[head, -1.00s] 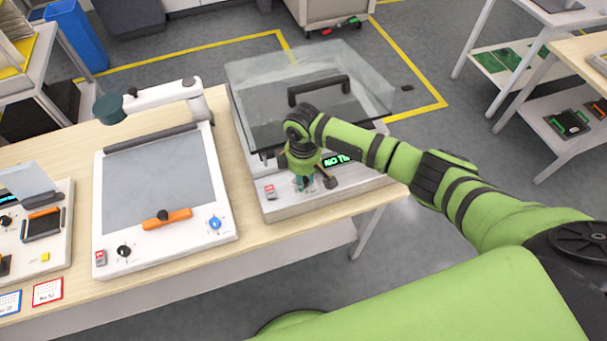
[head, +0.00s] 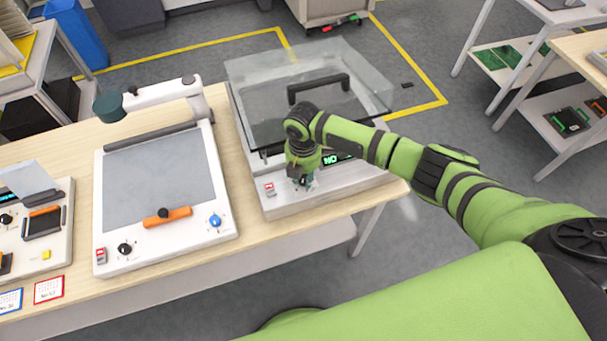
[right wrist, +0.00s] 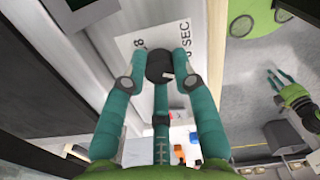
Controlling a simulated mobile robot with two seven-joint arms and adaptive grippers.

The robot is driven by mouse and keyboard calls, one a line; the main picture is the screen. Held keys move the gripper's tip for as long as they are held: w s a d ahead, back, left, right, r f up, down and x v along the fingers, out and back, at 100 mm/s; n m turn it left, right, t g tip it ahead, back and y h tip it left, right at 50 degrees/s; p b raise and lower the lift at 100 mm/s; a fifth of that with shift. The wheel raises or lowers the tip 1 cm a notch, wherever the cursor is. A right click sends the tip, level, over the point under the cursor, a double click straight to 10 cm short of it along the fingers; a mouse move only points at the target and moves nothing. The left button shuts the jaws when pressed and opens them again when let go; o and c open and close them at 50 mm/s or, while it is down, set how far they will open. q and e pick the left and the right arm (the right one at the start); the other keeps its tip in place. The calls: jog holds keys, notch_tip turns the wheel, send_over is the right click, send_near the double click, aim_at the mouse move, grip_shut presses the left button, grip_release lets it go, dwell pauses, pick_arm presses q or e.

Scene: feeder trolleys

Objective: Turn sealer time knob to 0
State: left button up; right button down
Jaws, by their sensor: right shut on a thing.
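The sealer (head: 325,203) is the pale machine with a raised clear lid at the table's right end. Its time knob (right wrist: 158,66) is black and round, with a white mark, and shows in the right wrist view on a white label reading "SEC". My right gripper (head: 302,182) points down at the sealer's front panel. In the right wrist view its teal fingers (right wrist: 160,70) are closed around the knob, which hides part of the scale. My left gripper (right wrist: 284,80) shows small at the right wrist view's right side, its fingers spread and empty, away from the sealer.
The sealer's lid (head: 310,95) with a black handle stands above the arm. A green-lit display (head: 335,159) is partly covered by my right arm.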

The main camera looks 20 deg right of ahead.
aim_at(303, 179)
jog(key=n, duration=0.5)
jog(key=shift+s+a+b, duration=0.1)
jog(key=shift+b, duration=0.25)
jog(key=shift+n, duration=0.3)
jog(key=c, duration=1)
grip_release()
jog(key=shift+r, duration=0.2)
notch_tip(303, 179, up, 12)
jog(key=shift+f, duration=0.2)
